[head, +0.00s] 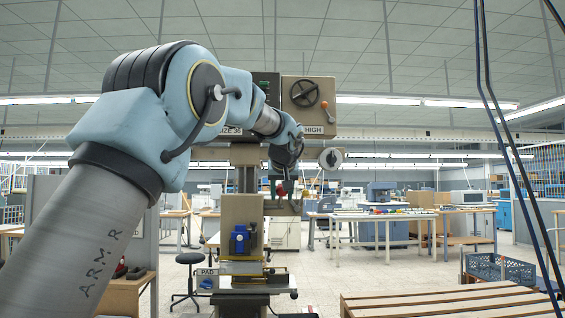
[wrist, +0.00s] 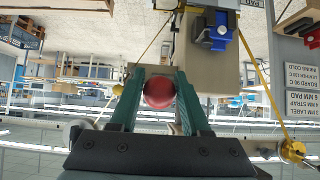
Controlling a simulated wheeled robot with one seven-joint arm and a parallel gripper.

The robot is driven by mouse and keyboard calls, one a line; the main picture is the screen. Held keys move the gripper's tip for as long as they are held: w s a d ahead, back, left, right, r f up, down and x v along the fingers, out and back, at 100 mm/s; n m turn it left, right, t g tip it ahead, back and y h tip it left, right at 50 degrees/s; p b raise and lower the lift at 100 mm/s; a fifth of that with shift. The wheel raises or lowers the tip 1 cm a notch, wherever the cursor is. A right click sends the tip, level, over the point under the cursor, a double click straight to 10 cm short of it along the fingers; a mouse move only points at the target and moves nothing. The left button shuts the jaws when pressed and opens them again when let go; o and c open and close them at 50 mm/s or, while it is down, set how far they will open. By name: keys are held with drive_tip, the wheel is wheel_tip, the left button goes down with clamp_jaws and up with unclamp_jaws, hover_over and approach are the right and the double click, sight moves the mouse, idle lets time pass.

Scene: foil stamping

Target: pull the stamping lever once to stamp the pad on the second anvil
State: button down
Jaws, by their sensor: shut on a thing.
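My gripper (head: 282,187) is in front of the tall stamping machine. Its two green fingers (wrist: 160,88) are shut on a red ball knob (wrist: 159,95), which I take to be the lever's end. The knob also shows as a small red spot in the head view (head: 281,190). The lever's shaft is mostly hidden. A blue part (head: 240,239) sits on the machine's tan block (head: 240,211), and it appears at the top of the wrist view (wrist: 213,36). A PAD label (head: 207,272) is low on the machine. I cannot tell which anvil is the second, and no pad is clear.
A black handwheel (head: 305,93) is on the machine's upper box, above a HIGH label. A dial (head: 331,158) is below it. A slatted wooden table (head: 450,300) stands at the lower right. A settings sign (wrist: 301,106) is at the right of the wrist view.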

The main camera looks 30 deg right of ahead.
drive_tip(key=shift+w+d+r+p, duration=0.1)
drive_tip(key=shift+w+r+p, duration=0.05)
drive_tip(key=shift+r+p, duration=0.6)
drive_tip(key=shift+w+d+r+p, duration=0.1)
drive_tip(key=shift+r+p, duration=0.5)
drive_tip(key=shift+r, duration=0.1)
drive_tip(key=r+p, duration=0.1)
drive_tip(key=w+r+p, duration=0.1)
drive_tip(key=p, duration=0.1)
drive_tip(key=shift+d+r, duration=0.2)
drive_tip(key=r+p, duration=0.1)
drive_tip(key=w+r+p, duration=0.1)
drive_tip(key=p, duration=0.1)
drive_tip(key=r+p, duration=0.1)
drive_tip(key=shift+w+d+r, duration=0.2)
drive_tip(key=shift+w+d, duration=0.2)
drive_tip(key=c, duration=0.8)
unclamp_jaws()
drive_tip(key=shift+w, duration=0.1)
drive_tip(key=o, duration=0.5)
drive_tip(key=shift+f, duration=0.15)
drive_tip(key=shift+f, duration=0.1)
